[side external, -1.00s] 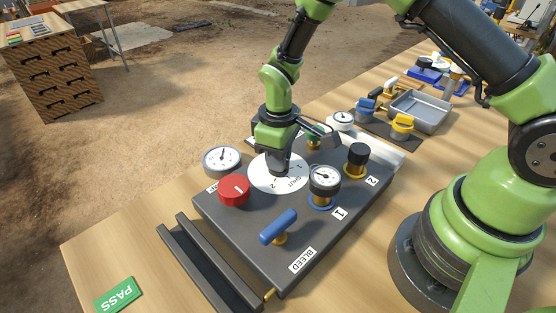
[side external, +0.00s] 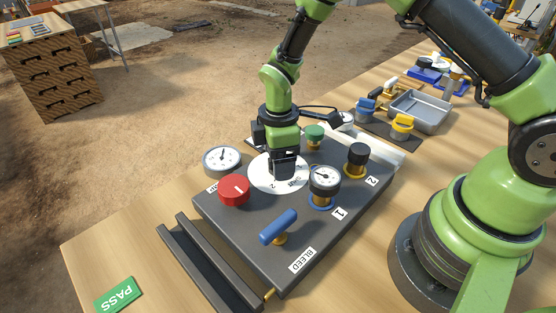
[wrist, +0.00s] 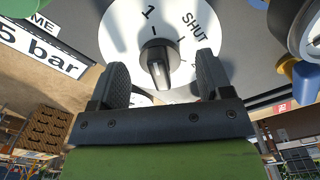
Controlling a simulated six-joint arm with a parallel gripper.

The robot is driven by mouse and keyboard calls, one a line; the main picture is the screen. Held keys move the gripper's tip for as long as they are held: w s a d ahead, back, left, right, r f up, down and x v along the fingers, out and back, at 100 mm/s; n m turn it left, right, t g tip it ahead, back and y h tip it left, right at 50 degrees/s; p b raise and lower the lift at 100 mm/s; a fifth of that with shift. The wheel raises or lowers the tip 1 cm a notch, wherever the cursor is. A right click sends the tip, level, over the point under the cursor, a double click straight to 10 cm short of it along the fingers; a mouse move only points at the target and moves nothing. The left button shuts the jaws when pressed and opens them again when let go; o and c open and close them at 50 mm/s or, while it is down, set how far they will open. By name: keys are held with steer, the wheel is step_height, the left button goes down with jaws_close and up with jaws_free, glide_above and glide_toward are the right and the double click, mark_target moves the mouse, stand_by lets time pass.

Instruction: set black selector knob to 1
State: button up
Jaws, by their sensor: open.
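The black selector knob (wrist: 158,62) stands at the centre of a round white dial plate (wrist: 122,35). In the wrist view the "1" is at the plate's top and "SHUT" at its upper right. The knob's long grip runs roughly up and down there; which end is its pointer I cannot tell. My gripper (wrist: 162,66) is open, with one finger on each side of the knob and gaps visible on both sides. In the side view my gripper (side external: 284,172) is low over the dial plate (side external: 257,178) and hides the knob.
Around the dial on the grey panel (side external: 230,225) are a red knob (side external: 234,190), a blue handle (side external: 279,228), a pressure gauge (side external: 324,180), a black-topped valve (side external: 358,155) and a green knob (side external: 314,132). Another gauge (side external: 221,159) stands left of the dial.

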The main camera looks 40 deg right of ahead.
steer(key=shift+r, duration=3.5)
